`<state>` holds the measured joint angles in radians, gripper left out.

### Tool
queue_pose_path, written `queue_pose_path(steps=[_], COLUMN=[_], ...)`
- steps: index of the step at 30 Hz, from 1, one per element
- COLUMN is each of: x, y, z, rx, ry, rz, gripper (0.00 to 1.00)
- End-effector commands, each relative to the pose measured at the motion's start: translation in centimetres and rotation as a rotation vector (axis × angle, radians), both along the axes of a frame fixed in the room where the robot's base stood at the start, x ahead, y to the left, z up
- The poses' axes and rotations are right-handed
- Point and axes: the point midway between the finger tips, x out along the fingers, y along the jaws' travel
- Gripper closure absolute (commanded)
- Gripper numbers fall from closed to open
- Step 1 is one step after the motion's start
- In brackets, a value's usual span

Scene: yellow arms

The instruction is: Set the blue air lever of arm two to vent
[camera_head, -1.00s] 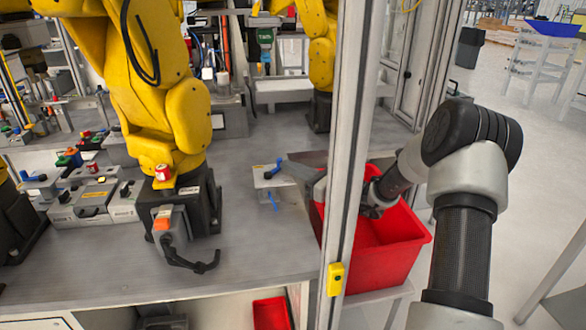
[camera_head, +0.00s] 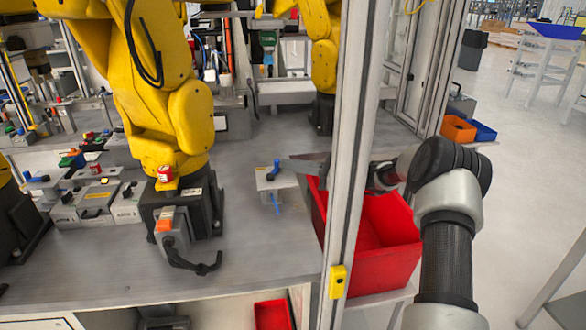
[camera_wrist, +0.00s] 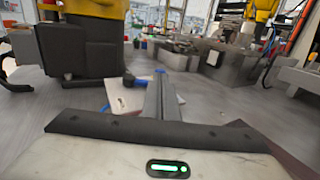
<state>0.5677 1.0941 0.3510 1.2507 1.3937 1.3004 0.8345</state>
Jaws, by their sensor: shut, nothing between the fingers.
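A small pale valve box (camera_head: 268,181) stands on the grey table, right of the nearest yellow arm. A blue lever (camera_head: 273,169) is on its top, and a second blue part hangs at its front. The box also shows in the wrist view (camera_wrist: 124,98), with a blue lever (camera_wrist: 132,80) beside my fingers. My gripper (camera_head: 294,162) reaches leftward behind the metal post, its shut tips close to the lever's right. In the wrist view my shut fingers (camera_wrist: 160,84) partly cover the box. I cannot tell whether they touch the lever, or read any vent marking.
A metal post (camera_head: 350,150) stands in front of my forearm. A red bin (camera_head: 385,265) is below my wrist. The nearest yellow arm (camera_head: 165,110) stands left of the box, with a black cable handle (camera_head: 195,264) before it. Bare table (camera_head: 230,270) lies in front.

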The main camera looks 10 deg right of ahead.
Motion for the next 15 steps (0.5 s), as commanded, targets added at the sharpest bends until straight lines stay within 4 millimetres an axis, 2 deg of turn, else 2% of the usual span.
queue_pose_path(steps=[7,15], x=[1.0,1.9], y=[0.6,1.2], z=[-0.2,0.0], rx=[0.000,0.002], ry=[-0.002,0.000], rz=[0.157,0.151], gripper=[1.00,1.00])
